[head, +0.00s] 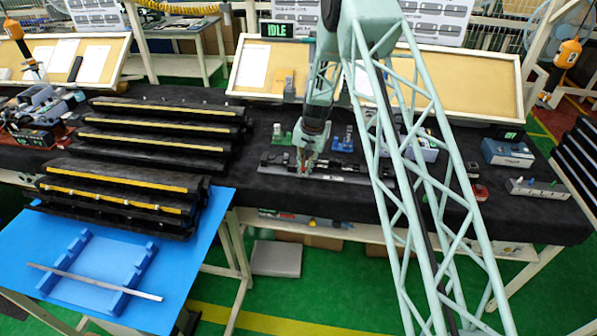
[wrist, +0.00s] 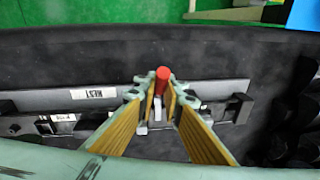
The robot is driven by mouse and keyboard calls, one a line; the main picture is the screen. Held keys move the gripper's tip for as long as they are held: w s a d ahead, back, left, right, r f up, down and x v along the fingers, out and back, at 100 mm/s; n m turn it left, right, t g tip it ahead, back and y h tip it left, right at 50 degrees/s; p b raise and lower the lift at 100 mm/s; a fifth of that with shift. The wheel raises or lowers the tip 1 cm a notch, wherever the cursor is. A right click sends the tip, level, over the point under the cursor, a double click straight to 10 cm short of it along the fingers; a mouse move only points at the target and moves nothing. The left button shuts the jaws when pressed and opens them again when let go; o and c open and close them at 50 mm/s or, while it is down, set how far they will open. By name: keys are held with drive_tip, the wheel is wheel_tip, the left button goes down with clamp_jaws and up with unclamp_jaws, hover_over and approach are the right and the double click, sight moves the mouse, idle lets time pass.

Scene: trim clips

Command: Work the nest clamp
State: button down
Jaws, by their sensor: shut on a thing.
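The nest (wrist: 88,97) is a long grey bar with a label that reads like "NEST", lying on the black-covered bench. It also shows in the head view (head: 345,177). A red clamp handle (wrist: 162,76) stands up near the middle of the nest. My gripper (wrist: 161,86) is over the nest, with its yellow-padded fingers closed around the red handle; in the head view my gripper (head: 307,160) reaches down to the nest. The fingers hide the lower part of the handle and the clamp's base. I cannot tell whether the clamp is open or closed.
A sign reading IDLE (head: 286,30) stands behind the bench. Green (head: 281,135) and blue (head: 342,136) fixtures sit behind the nest. Black racks with yellow strips (head: 160,135) stand left. A thin strip (head: 95,281) lies across a blue cradle (head: 75,247) at front left.

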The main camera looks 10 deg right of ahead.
drive_tip(key=shift+w+a+r, duration=0.1)
drive_tip(key=shift+w+r, duration=0.1)
idle(0.5)
drive_tip(key=c, duration=2.7)
unclamp_jaws()
drive_tip(key=shift+s+a, duration=0.1)
drive_tip(key=shift+c, duration=0.2)
drive_tip(key=shift+f, duration=0.1)
drive_tip(key=shift+d, duration=0.2)
drive_tip(key=shift+r, duration=0.35)
wheel_tip(320, 180, up, 11)
drive_tip(key=s+d, duration=0.1)
drive_tip(key=shift+s, duration=0.35)
